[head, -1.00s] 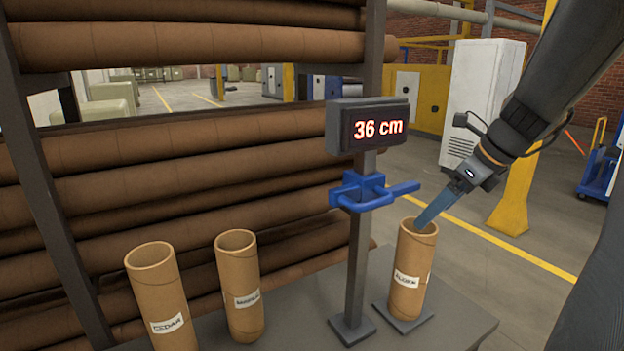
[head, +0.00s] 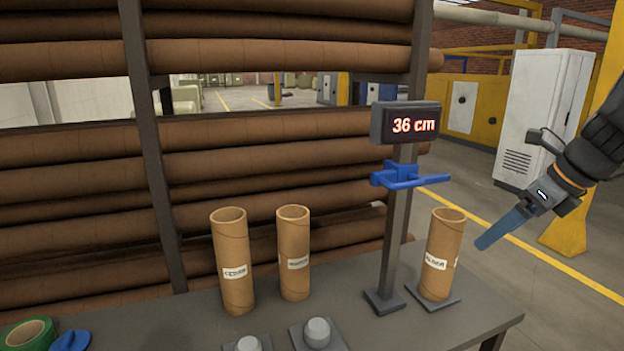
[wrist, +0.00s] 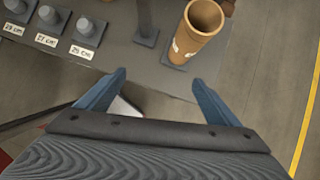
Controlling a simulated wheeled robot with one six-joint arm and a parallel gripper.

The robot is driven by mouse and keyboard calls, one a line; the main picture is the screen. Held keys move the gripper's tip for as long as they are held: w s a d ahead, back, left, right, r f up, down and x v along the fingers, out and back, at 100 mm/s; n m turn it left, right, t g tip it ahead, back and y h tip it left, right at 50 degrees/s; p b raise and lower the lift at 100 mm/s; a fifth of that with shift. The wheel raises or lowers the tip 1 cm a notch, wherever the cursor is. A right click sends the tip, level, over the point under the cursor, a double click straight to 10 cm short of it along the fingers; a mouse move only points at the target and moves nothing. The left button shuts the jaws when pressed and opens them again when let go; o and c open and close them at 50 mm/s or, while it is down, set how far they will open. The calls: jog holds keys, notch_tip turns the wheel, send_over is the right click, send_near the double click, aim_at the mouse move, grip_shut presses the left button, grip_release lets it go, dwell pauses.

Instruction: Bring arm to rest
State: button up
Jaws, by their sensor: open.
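My gripper (head: 492,238) is at the right in the head view, beside and apart from the right-hand cardboard tube. In the wrist view my gripper (wrist: 155,95) shows two blue fingers spread apart with nothing between them. The right-hand tube (head: 443,252) stands upright on a grey plate beside the measuring post (head: 395,240); it also shows in the wrist view (wrist: 197,32). The post carries a blue clamp-like arm (head: 408,177) and a display (head: 405,124) reading 36 cm.
Two more labelled tubes, one reading CEDAR (head: 233,262) and another (head: 294,253), stand on the grey table (head: 190,320). Grey knobbed blocks (wrist: 85,30) have size labels. Green tape (head: 28,333) lies at left. A roll rack (head: 270,150) stands behind. Floor right of the table is open.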

jog(key=s+a+f+n+g+h, duration=0.1)
jog(key=s+a+f+n, duration=0.4)
jog(key=n, duration=0.9)
jog(key=s+a+f+n+g+h, duration=0.2)
jog(key=s+a+f+n, duration=0.4)
jog(key=a+f+n, duration=0.4)
jog(key=a+n, duration=0.4)
jog(key=n, duration=0.1)
jog(key=shift+s+f+n+g, duration=0.3)
jog(key=shift+g, duration=0.1)
